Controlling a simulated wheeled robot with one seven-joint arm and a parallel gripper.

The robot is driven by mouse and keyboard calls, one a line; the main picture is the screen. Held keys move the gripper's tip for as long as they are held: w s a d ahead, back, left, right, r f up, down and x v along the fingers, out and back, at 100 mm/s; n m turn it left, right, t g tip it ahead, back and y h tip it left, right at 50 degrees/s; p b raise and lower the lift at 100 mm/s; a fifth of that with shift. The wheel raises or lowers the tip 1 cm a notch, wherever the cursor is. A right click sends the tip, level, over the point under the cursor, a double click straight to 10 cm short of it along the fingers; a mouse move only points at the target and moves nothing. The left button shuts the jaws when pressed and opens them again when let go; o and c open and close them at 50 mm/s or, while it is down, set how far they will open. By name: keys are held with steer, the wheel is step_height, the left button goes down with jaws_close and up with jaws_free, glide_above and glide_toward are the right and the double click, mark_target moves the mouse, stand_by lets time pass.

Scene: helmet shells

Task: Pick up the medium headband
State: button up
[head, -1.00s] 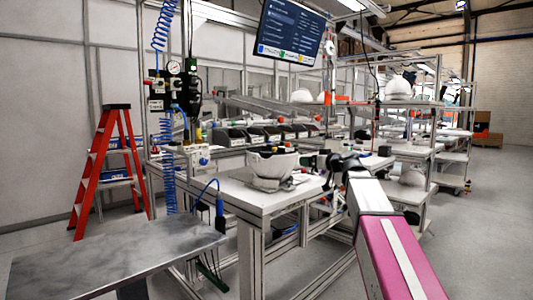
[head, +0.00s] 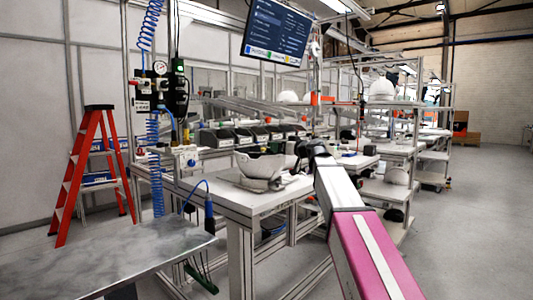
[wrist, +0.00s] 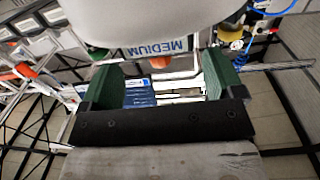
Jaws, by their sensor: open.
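I cannot make out the medium headband for certain in either view. In the wrist view a blue "MEDIUM" label (wrist: 165,47) shows just beyond my gripper (wrist: 158,80), below a large pale rounded shape (wrist: 150,18). My gripper's green fingers are wide apart with no object clearly held between them. Blue-and-white items (wrist: 139,94) show through the gap, seemingly farther off. In the head view an upturned white helmet shell (head: 266,166) rests on a grey support on the white workbench (head: 225,190). The dark end of my arm is just right of the shell; its fingers cannot be told there.
A row of dark bins (head: 240,136) stands behind the workbench. A grey metal table (head: 90,265) is at the front left. A red stepladder (head: 85,170) stands at the left. Shelving with white helmet shells (head: 381,90) is at the right, with clear floor beyond.

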steer(key=x, duration=0.3)
steer(key=shift+w+a, duration=0.15)
steer(key=shift+w, duration=0.05)
steer(key=c, duration=0.8)
steer(key=shift+o, duration=0.2)
